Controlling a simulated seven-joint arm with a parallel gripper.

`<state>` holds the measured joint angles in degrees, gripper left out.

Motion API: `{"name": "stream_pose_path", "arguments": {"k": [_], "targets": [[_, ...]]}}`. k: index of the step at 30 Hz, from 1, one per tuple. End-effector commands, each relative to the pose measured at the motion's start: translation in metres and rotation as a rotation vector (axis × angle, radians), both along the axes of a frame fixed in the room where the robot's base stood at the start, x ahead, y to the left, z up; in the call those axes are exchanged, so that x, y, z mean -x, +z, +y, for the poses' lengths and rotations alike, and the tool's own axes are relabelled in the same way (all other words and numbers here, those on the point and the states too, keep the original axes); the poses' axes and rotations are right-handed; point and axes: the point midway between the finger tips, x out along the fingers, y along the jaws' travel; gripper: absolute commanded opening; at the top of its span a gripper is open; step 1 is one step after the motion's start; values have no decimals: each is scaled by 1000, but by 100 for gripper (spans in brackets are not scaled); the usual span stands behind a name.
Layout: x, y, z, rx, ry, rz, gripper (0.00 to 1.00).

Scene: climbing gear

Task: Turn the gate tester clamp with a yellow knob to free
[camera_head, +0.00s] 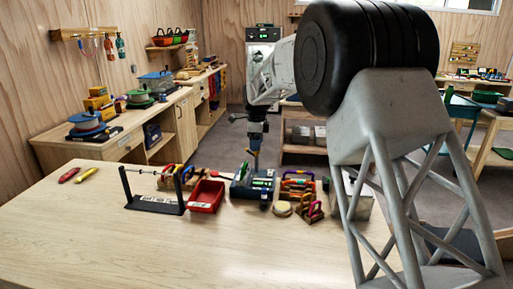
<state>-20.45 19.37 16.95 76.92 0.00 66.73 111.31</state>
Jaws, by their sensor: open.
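A dark block-like fixture (240,188) with green and light parts stands at the back middle of the wooden table; it looks like the gate tester. My gripper (255,161) points down right over it, with the fingertips at or close to its top. The gripper is open, but its fingers are small and dark here. I cannot tell whether they touch the fixture or stand around a part of it. The clamp's yellow knob cannot be made out clearly, and its setting cannot be read.
A red tray (206,197) and a black rod stand (155,206) are left of the fixture. Colourful carabiners (297,186), a beige disc (282,209) and a grey box (362,198) are to its right. The table's front is clear.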

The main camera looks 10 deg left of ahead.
Motion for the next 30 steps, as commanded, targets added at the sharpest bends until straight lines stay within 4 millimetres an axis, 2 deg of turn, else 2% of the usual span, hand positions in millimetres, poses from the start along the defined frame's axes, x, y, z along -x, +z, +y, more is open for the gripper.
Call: {"name": "stream_pose_path", "arguments": {"k": [6, 12, 30], "targets": [[0, 30, 0, -1, 0, -1, 59], [0, 49, 0, 0, 0, 0, 59], [2, 57, -3, 0, 7, -1, 59]]}}
